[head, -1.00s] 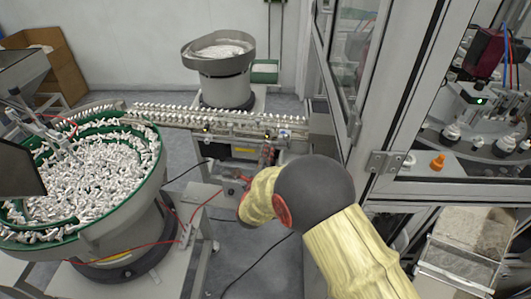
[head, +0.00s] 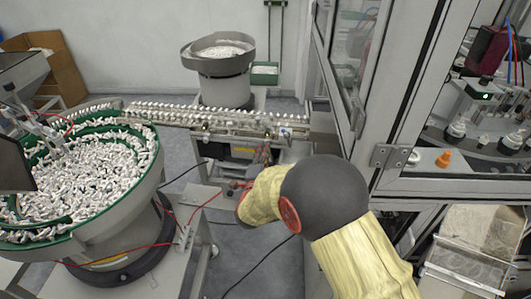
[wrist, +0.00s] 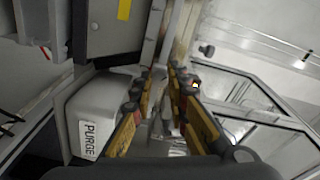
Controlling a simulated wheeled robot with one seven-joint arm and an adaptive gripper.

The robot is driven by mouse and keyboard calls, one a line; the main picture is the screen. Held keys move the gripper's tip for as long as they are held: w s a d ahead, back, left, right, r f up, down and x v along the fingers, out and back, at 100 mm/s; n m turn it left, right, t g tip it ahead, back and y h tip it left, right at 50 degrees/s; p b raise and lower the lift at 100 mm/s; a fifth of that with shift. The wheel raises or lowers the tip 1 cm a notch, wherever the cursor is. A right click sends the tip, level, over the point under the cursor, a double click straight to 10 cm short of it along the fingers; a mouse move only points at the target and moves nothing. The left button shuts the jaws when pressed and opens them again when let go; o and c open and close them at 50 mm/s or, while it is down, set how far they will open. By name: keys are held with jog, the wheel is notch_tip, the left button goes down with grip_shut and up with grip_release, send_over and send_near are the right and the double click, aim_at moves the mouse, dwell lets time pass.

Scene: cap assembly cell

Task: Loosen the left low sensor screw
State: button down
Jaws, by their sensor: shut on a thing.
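My gripper (wrist: 163,78) shows in the wrist view with its two yellow-and-black fingers drawn in at the tips, beside a narrow upright metal rail (wrist: 152,35). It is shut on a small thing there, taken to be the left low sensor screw. The screw itself is too small and too covered by the fingertips to make out. In the head view my arm reaches towards the conveyor track (head: 235,122), and its own links hide the gripper.
A green-rimmed bowl feeder (head: 135,200) full of white parts stands at left. A second feeder (head: 218,70) stands behind the track. A glazed machine frame (head: 405,100) with an orange cap (head: 443,159) is at right. In the wrist view, a box marked PURGE (wrist: 90,125) is close by.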

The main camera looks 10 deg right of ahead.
jog(key=shift+f+n+p, duration=0.1)
jog(key=shift+n+p, duration=1.3)
jog(key=shift+n, duration=5.7)
jog(key=shift+s+n, duration=0.1)
jog(key=shift+n, duration=0.2)
jog(key=c, duration=2)
grip_release()
jog(key=v, duration=1.2)
